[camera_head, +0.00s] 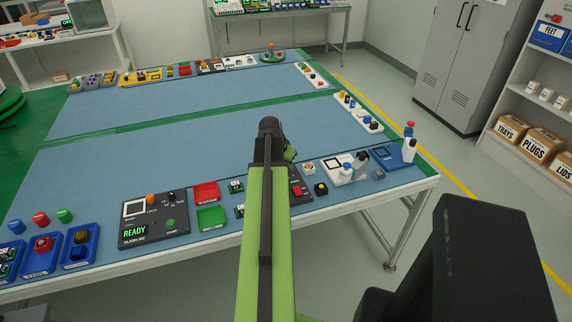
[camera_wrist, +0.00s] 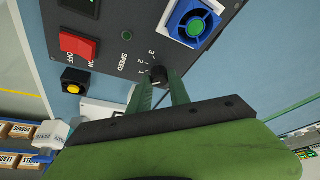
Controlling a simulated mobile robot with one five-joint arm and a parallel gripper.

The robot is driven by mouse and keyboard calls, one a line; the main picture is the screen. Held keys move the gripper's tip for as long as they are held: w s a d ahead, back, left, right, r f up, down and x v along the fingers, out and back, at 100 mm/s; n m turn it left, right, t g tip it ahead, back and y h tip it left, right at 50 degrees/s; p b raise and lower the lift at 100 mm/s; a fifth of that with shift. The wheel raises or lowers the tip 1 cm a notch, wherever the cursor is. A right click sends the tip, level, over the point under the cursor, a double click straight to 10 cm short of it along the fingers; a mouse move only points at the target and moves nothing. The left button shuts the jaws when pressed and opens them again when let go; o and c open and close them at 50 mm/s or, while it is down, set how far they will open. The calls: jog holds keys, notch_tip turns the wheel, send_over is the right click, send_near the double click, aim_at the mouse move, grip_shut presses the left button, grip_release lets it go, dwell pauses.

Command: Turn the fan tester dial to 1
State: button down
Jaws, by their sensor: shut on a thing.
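My gripper (camera_wrist: 160,88) is shut on the dial, one green finger on each side. I cannot tell which number the dial points at. In the head view my arm hides most of the tester (camera_head: 306,187) and the dial.
A black box with a yellow button (camera_wrist: 75,81) stands beside the tester; it also shows in the head view (camera_head: 321,188). White and blue stations are to the right. The blue bench middle (camera_head: 180,150) is clear.

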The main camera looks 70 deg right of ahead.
jog(key=shift+n, duration=0.7)
jog(key=c, duration=1.2)
grip_release()
jog(key=shift+a+r+p, duration=0.15)
jog(key=shift+r+p, duration=0.35)
jog(key=s+p+v, duration=0.1)
jog(key=p+v, duration=1.4)
jog(key=v, duration=0.1)
jog(key=shift+w+r, duration=0.2)
jog(key=shift+a, duration=0.1)
